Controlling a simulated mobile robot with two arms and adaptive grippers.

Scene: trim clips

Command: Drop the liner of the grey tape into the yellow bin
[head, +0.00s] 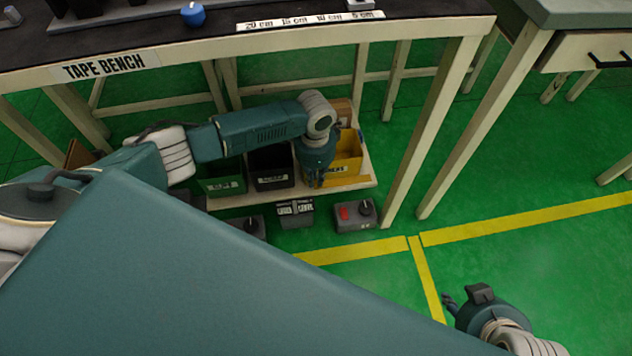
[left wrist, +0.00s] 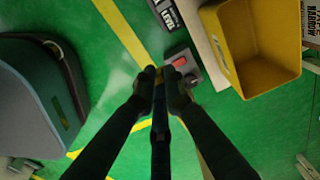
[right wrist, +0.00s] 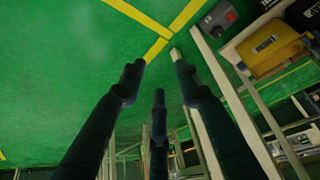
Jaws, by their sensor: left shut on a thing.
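The yellow bin (head: 350,172) stands on a low shelf under the tape bench, at the right end of a row of bins. It looks empty in the left wrist view (left wrist: 217,42) and also shows in the right wrist view (right wrist: 270,50). My left gripper (head: 318,182) is in front of the bin in the head view. In the left wrist view its fingertips (left wrist: 160,80) are closed together beside the bin, over the floor side. What they pinch, probably the liner, is mostly hidden. My right gripper (right wrist: 158,82) is open and empty over the floor. I cannot pick out the grey tape.
A green bin (head: 222,186) and a black bin (head: 272,180) stand left of the yellow one. A grey box with a red switch (head: 355,215) lies on the floor before the shelf. The tape bench (head: 250,48) overhangs the bins.

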